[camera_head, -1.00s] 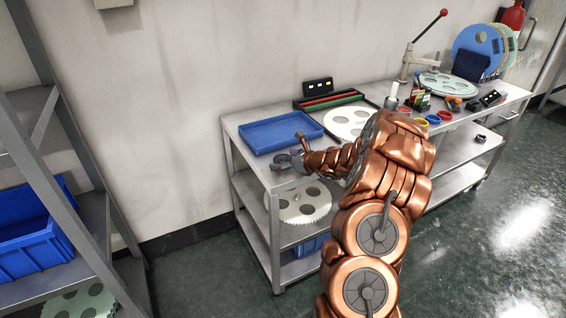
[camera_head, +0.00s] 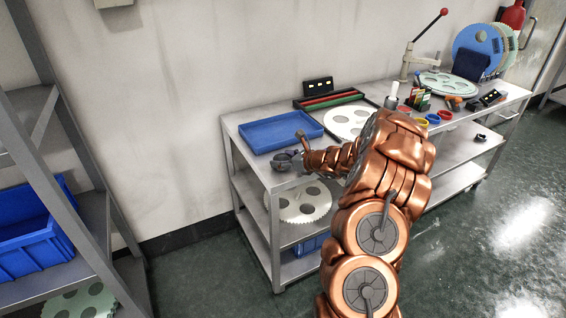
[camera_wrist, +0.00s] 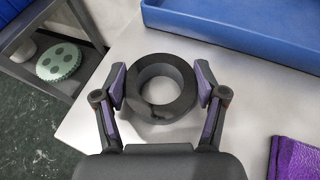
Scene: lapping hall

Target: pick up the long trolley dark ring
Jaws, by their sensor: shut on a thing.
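The dark ring (camera_wrist: 160,60) lies in the wrist view between the two purple-padded fingers of my gripper (camera_wrist: 161,88). The fingers are shut on opposite sides of the ring. The ring shows at the front left corner of the long trolley's top (camera_head: 263,162), with the light surface seen below it and through its hole. In the head view my gripper (camera_head: 284,160) is small at that corner, and the ring is hard to tell from the fingers there. I cannot tell whether the ring touches the trolley top.
A blue tray (camera_head: 280,131) stands just behind the ring; it also shows in the wrist view (camera_wrist: 220,22). A purple cloth (camera_wrist: 295,158) lies at the right in the wrist view. Colored rings, bottles and a press stand further right. A shelf rack (camera_head: 75,150) stands at the left.

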